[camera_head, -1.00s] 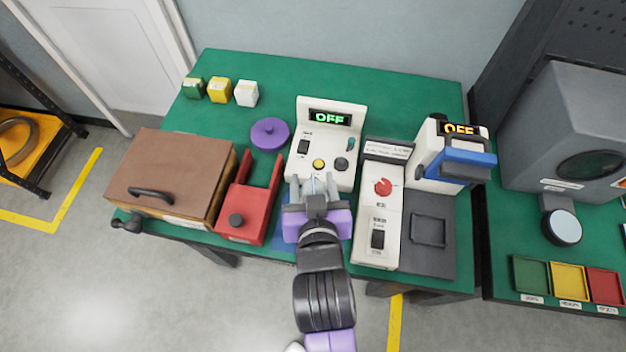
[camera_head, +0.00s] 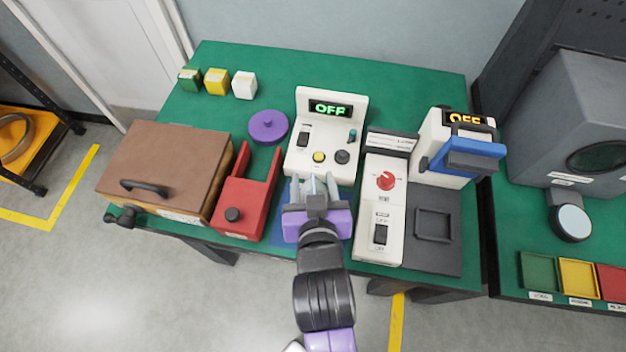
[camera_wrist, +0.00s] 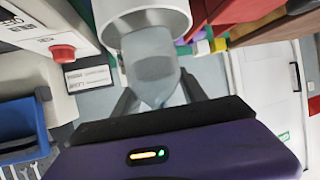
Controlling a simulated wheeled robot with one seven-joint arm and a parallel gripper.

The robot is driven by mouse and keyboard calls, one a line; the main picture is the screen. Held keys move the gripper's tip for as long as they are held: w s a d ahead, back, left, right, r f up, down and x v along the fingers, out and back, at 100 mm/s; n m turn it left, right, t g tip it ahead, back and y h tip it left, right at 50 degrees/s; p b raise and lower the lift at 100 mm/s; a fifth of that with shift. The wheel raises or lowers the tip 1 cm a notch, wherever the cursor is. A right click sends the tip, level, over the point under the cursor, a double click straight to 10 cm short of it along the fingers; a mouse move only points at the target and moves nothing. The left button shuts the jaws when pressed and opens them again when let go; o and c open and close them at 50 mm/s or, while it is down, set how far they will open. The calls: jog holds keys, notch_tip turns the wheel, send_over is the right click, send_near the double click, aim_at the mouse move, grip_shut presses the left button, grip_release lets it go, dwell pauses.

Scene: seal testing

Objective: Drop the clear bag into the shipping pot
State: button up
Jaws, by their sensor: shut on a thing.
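My gripper (camera_head: 316,187) is over the front middle of the green table, in front of the white device with the green OFF display. It is shut on the clear bag (camera_wrist: 154,65), a pale, see-through grey shape between the fingers in the wrist view. In the head view the bag is small and hard to make out. A white round container (camera_wrist: 117,22), which looks like the pot, is just beyond the bag in the wrist view. The bag's far end overlaps its rim; I cannot tell whether it is inside. I cannot pick out the pot in the head view.
A red holder (camera_head: 233,214) and brown box (camera_head: 165,165) stand left of my gripper. A white switch unit (camera_head: 383,215) stands close on the right. A purple round lid-like piece (camera_head: 268,126) lies behind the red holder. The back of the table is mostly clear.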

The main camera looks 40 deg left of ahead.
jog(key=shift+f+b, duration=0.4)
jog(key=shift+f, duration=0.35)
jog(key=shift+r, duration=0.1)
dwell(0.5)
jog(key=o, duration=1.4)
jog(key=shift+p, duration=0.3)
notch_tip(320, 180, up, 8)
jog(key=p, duration=0.7)
jog(key=shift+r, duration=0.1)
